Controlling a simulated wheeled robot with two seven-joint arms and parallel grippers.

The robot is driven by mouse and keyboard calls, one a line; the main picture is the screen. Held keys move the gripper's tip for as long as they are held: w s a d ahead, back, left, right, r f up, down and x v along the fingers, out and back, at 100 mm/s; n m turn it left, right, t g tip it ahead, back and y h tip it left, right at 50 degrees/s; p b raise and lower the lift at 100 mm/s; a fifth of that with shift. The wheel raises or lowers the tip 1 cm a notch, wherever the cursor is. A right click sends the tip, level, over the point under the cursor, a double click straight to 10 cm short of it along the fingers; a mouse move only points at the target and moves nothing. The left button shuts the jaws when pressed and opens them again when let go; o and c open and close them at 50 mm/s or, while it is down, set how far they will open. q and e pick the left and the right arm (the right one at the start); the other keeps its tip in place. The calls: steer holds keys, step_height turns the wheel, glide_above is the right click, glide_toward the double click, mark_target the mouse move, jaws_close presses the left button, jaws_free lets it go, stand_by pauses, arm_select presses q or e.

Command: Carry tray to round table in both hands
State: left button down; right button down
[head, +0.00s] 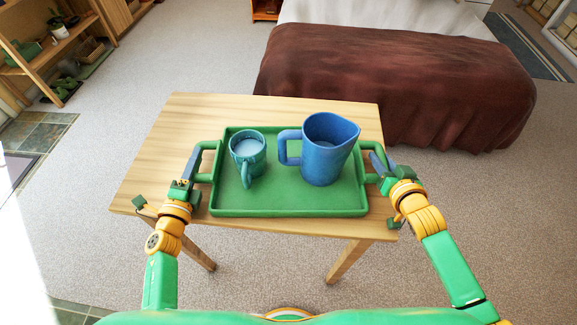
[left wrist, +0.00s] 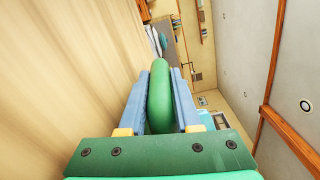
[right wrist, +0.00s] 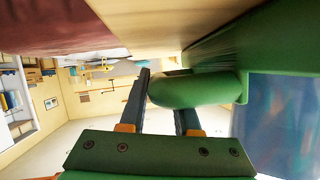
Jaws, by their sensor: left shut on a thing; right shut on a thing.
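A green tray (head: 290,199) with a handle at each end is at a light wooden rectangular table (head: 165,150); I cannot tell whether it rests on the top or hangs just above it. On the tray stand a teal mug (head: 246,158) with pale liquid and, to its right, a blue jug (head: 325,155), both upright. My left gripper (head: 193,170) is shut on the left handle, which shows between its fingers in the left wrist view (left wrist: 159,95). My right gripper (head: 380,165) is shut on the right handle, seen in the right wrist view (right wrist: 195,90). No round table is recognisable.
A bed with a brown blanket (head: 400,85) stands behind the table to the right. A wooden shelf with plants (head: 45,45) is at the far left. Grey carpet (head: 205,60) is open behind and left of the table.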

arm_select(q)
steer(key=shift+f, duration=0.1)
